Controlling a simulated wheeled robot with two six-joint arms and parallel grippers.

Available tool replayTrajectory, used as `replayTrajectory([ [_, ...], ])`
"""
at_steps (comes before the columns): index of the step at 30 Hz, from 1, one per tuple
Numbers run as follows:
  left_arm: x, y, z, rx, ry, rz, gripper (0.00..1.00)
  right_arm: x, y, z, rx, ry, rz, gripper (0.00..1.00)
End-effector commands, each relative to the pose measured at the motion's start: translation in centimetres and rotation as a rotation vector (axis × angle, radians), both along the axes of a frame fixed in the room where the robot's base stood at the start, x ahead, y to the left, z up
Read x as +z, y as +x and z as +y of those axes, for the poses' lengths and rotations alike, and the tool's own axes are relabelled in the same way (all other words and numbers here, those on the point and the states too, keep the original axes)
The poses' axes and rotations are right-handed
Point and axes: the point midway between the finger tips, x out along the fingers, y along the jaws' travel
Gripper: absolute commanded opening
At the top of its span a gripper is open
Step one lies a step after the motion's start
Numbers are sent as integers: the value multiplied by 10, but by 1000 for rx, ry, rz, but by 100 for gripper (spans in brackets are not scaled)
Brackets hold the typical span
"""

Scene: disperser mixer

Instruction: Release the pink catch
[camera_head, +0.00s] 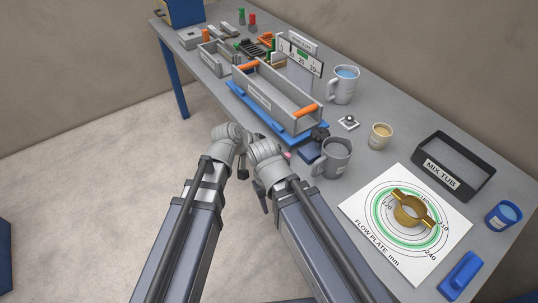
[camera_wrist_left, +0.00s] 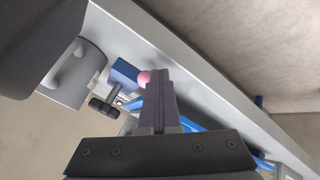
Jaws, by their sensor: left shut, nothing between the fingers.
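The pink catch shows in the left wrist view as a small round pink knob (camera_wrist_left: 144,77) beside a blue block (camera_wrist_left: 124,73) at the table edge. My left gripper (camera_wrist_left: 159,74) is shut and empty, with its fingertips right next to the knob and partly covering it. I cannot tell whether they touch. In the head view only a small pink spot (camera_head: 287,155) shows beside my right arm's wrist. A black hand knob (camera_wrist_left: 103,107) on a threaded stem is near the block. My right gripper's fingers cannot be made out in the head view.
A grey mug (camera_head: 334,158) stands close beside the blue block. A grey tray with orange handles (camera_head: 273,98) is behind. A flow plate sheet (camera_head: 405,250) with a brass ring, a black mix tub (camera_head: 454,166) and several cups fill the right side.

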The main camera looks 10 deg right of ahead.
Motion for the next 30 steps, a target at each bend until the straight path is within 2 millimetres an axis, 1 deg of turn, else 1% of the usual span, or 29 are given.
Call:
replayTrajectory([
  [11, 0, -2, -2, 0, 0, 0, 0, 0, 0, 0, 0, 0, 0, 50],
  [16, 0, 2, -2, 0, 0, 0, 0, 0, 0, 0, 0, 0, 0, 50],
  [24, 0, 14, 0, 0, 0, -1, 0, 0, 0, 0, 0, 0, 0, 50],
  [30, 0, 14, 0, -1, 0, -1, 0, 0, 0, 0, 0, 0, 0, 50],
])
